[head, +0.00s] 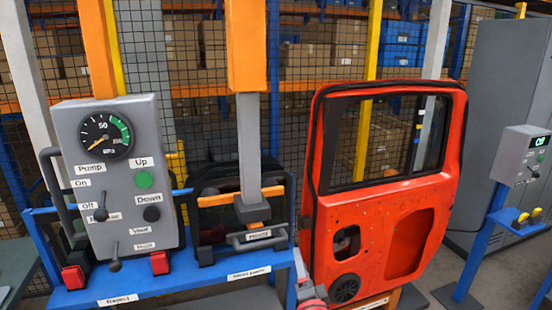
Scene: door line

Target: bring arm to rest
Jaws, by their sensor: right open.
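My right gripper (303,272) shows at the bottom middle, small and partly cut off by the lower edge. It is open, and I see nothing held in it. It is in front of the left lower edge of the orange-red door (392,225), right of the blue frame; I cannot tell whether it touches either. The door stands upright with its window at the top. My left gripper is not in view. The grey control panel (117,180), with a gauge, a green button and a black button, is at the left.
A blue rail (130,292) with labels runs below the panel. An orange and grey column (250,130) comes down to a handled unit (258,237). A small control box (522,155) on a blue post is at the right. Mesh and loaded shelves are behind.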

